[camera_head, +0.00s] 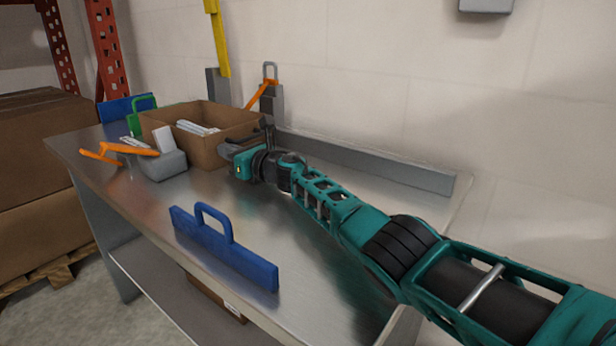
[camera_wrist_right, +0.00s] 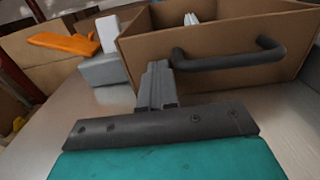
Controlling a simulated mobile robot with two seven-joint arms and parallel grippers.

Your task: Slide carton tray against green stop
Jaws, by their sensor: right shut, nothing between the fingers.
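The carton tray (camera_head: 190,152) is an open brown cardboard box on the metal table, with pale items inside. In the right wrist view, its near wall (camera_wrist_right: 225,82) bears a dark bar handle (camera_wrist_right: 230,60). The green stop (camera_head: 143,104) shows as a green frame at the tray's far left side, partly hidden by it; I cannot tell whether they touch. My right gripper (camera_head: 228,150) is at the tray's right-hand side. My left gripper is out of view.
A grey dispenser (camera_head: 165,165) with an orange lever (camera_head: 125,148) stands left of the tray. A blue handled plate (camera_head: 222,245) stands at the table's front edge. A grey rail (camera_head: 365,165) runs along the back. The table between plate and rail is mostly clear.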

